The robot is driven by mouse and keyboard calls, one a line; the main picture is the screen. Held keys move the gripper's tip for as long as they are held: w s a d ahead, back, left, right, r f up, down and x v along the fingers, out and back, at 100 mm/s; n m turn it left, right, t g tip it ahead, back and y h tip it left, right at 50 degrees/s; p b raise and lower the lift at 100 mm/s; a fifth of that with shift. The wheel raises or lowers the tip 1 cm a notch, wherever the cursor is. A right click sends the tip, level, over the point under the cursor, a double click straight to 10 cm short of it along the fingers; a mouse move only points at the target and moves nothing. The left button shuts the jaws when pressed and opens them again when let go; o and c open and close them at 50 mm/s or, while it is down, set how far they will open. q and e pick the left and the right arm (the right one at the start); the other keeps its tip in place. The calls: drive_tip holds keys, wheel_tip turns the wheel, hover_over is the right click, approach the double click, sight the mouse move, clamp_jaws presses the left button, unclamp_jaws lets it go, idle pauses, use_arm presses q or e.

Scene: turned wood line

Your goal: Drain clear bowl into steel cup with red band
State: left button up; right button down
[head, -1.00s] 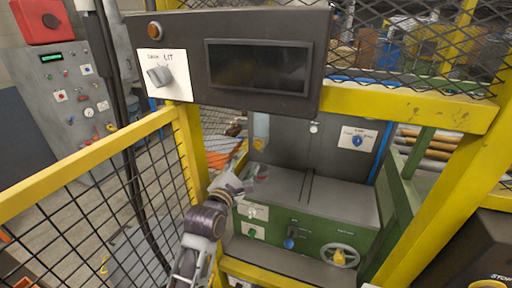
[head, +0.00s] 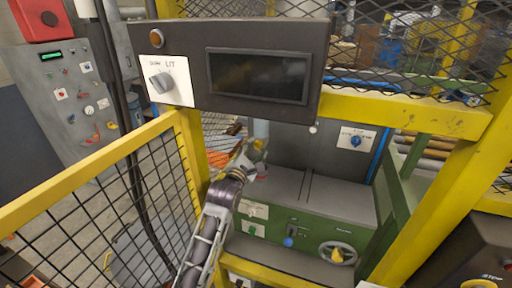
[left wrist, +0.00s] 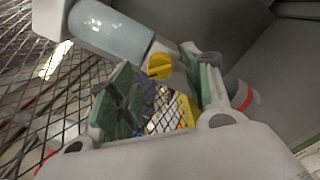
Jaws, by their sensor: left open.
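The clear bowl (head: 261,128) hangs from the dark machine panel. In the left wrist view, the bowl (left wrist: 110,33) is pale blue-grey, with a yellow drain knob (left wrist: 160,66) at its lower end. My left gripper (head: 250,158) is open just below the bowl. In the wrist view its green-padded fingers (left wrist: 162,80) spread to either side of the yellow knob; I cannot tell whether they touch it. The steel cup with a red band (left wrist: 245,97) shows partly behind the right finger. In the head view the cup (head: 262,170) is mostly hidden by the gripper.
A yellow mesh fence (head: 90,180) stands to the left of my arm. A dark screen box (head: 258,75) overhangs above. A green cabinet (head: 300,228) with a handwheel (head: 338,254) lies below. The grey top right of the cup is clear.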

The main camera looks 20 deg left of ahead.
sight(257, 145)
use_arm(q)
drive_tip(key=shift+w, duration=1.25)
drive_tip(key=shift+c, duration=0.5)
drive_tip(key=c, duration=0.9)
